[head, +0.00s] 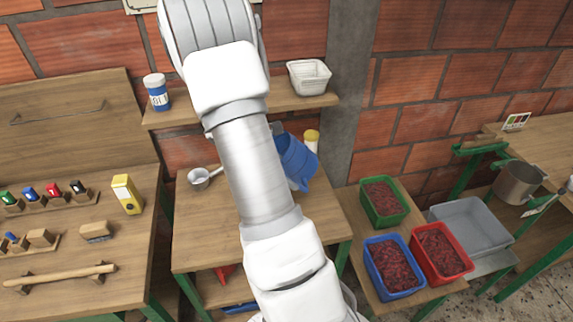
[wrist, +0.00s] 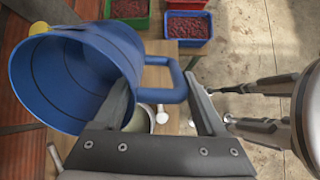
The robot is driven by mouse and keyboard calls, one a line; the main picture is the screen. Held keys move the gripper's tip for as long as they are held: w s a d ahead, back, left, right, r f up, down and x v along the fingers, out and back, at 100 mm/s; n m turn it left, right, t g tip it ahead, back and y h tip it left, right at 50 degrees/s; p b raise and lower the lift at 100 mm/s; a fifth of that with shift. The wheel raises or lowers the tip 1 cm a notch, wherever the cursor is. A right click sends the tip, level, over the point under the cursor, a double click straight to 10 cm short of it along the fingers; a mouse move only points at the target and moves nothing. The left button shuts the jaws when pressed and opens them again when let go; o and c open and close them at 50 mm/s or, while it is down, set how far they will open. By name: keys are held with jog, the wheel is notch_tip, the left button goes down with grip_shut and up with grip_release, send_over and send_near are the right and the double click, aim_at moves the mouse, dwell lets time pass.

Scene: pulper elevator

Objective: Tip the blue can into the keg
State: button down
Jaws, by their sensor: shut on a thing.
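The blue can (head: 297,160) hangs tilted above the middle table in the head view, partly behind my arm. In the wrist view the can (wrist: 62,85) has its wide mouth turned toward the camera; I see no contents on the visible inner wall. My gripper (wrist: 158,90) is shut on the can's handle (wrist: 165,76), between its two fingers. Below the fingers a pale round opening (wrist: 142,118) shows with a small white knob beside it, partly hidden; I cannot tell whether it is the keg. My arm hides the gripper in the head view.
A steel scoop (head: 203,178) lies on the middle table, left of my arm. A shelf (head: 285,103) above holds a blue-labelled jar (head: 157,92) and a white basket (head: 309,77). Green (head: 383,201), blue (head: 394,267) and red (head: 441,254) crates stand right, near a steel pot (head: 518,182).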

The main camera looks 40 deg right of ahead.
jog(key=shift+w+a+f+t+y+p, duration=0.1)
jog(key=shift+f+t+y+p, duration=0.1)
jog(key=shift+t+y+p, duration=0.7)
jog(key=shift+w+a+f+t+y+p, duration=0.1)
jog(key=shift+a+f+t+y+p, duration=0.3)
jog(key=shift+y, duration=1.05)
jog(key=shift+d+t+y+p, duration=0.15)
jog(key=shift+t+y+p, duration=0.35)
jog(key=shift+y+p, duration=0.5)
jog(key=shift+y, duration=0.25)
